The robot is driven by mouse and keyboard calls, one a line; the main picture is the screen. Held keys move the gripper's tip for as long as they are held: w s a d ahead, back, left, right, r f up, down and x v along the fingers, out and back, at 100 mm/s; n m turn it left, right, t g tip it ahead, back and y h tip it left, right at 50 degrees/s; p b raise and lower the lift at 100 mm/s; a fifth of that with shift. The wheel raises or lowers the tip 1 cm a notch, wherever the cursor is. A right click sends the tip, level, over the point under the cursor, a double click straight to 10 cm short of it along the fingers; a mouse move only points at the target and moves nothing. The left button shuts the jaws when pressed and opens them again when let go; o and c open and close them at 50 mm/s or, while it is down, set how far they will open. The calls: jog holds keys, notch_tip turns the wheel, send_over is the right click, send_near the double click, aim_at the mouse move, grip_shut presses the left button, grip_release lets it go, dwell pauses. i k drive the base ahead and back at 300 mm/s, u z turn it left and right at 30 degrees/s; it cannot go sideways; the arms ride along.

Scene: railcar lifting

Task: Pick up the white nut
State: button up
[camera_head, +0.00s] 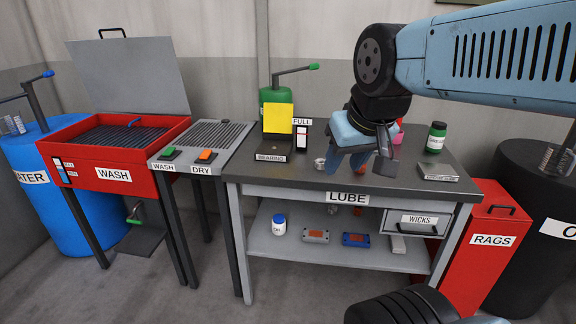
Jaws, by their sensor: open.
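My gripper (359,163) is over the lube table (285,179), near the middle of its top, with its fingers spread apart and nothing seen between them. A small pale round piece (320,164) lies on the tabletop just left of the left finger. It may be the white nut, but it is too small to tell for sure. The finger and wrist hide part of the tabletop behind them. I cannot tell whether the finger touches the piece.
A bearing stand with a yellow panel (278,118) is at the table's left. A green bottle (436,137) and a grey labelled block (438,172) are at the right. A red wash basin (113,176) stands left and a red rags bin (488,240) right.

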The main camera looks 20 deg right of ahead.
aim_at(319, 163)
jog(key=u, duration=0.65)
jog(key=i, duration=1.1)
jog(key=z, duration=0.45)
